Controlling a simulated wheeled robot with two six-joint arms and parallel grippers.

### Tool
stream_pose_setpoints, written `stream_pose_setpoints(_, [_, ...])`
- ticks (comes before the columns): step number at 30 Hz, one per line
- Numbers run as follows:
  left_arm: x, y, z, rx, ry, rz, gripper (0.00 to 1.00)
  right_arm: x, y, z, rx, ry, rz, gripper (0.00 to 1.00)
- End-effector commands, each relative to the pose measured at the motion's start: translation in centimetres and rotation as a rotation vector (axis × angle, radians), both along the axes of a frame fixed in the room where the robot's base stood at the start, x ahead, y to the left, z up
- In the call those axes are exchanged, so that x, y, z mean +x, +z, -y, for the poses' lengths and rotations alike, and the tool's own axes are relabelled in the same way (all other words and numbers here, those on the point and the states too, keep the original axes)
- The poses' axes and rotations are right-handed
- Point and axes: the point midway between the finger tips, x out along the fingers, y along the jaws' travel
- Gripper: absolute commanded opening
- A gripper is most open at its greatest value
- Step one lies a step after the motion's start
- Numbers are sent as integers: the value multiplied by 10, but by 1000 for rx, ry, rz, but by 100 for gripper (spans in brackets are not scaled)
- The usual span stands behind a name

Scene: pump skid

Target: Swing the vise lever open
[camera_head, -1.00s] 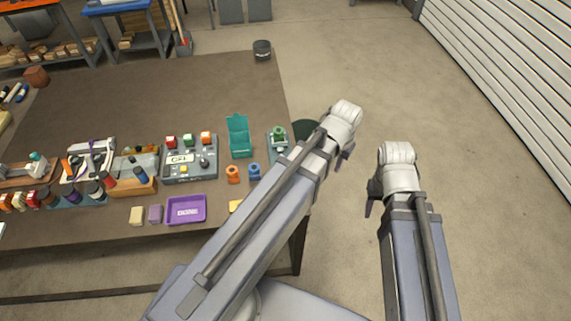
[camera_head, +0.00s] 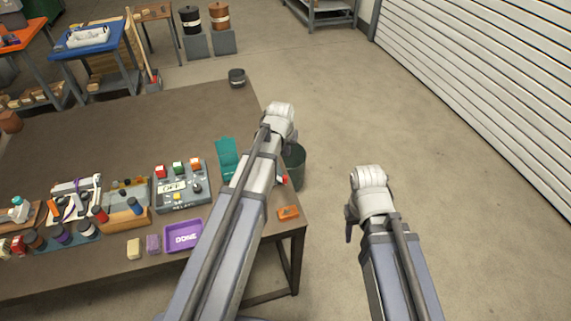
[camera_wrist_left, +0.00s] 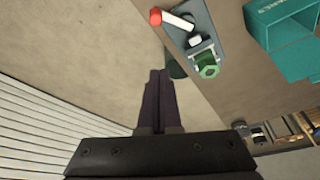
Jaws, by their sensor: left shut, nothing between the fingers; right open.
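The vise fixture, a grey plate (camera_wrist_left: 196,40) with a green hexagonal part (camera_wrist_left: 207,65), shows at the table edge in the left wrist view. Its white lever (camera_wrist_left: 178,21) has a red ball end (camera_wrist_left: 155,17) and lies along the plate. In the head view only a small red tip (camera_head: 283,180) shows beside my left arm, which hides the rest. My left gripper (camera_wrist_left: 160,85) is shut and empty, apart from the lever; in the head view it (camera_head: 291,146) hangs near the table's right edge. My right gripper (camera_head: 349,228) is open and empty over the floor.
A teal box (camera_head: 227,158), a control panel (camera_head: 181,186) reading OFF and a purple DONE tray (camera_head: 183,237) stand on the table left of my arm. An orange block (camera_head: 288,212) lies near the table corner. A dark bin (camera_head: 296,165) stands beyond the edge.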

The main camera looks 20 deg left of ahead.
Motion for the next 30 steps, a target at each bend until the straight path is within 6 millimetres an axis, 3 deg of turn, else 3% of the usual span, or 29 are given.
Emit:
stream_pose_setpoints(8, [7,-23,0,0,-1,0,0,0,-23,0,0,0,0,50])
stream_pose_setpoints(25, [34,-102,-2,0,-1,-1,0,0,-102,0,0,0,0,50])
stream_pose_setpoints(27, [14,-94,-1,0,-1,-1,0,0,-93,0,0,0,0,50])
stream_pose_setpoints(30, [0,-93,0,0,-1,-1,0,0,-93,0,0,0,0,50])
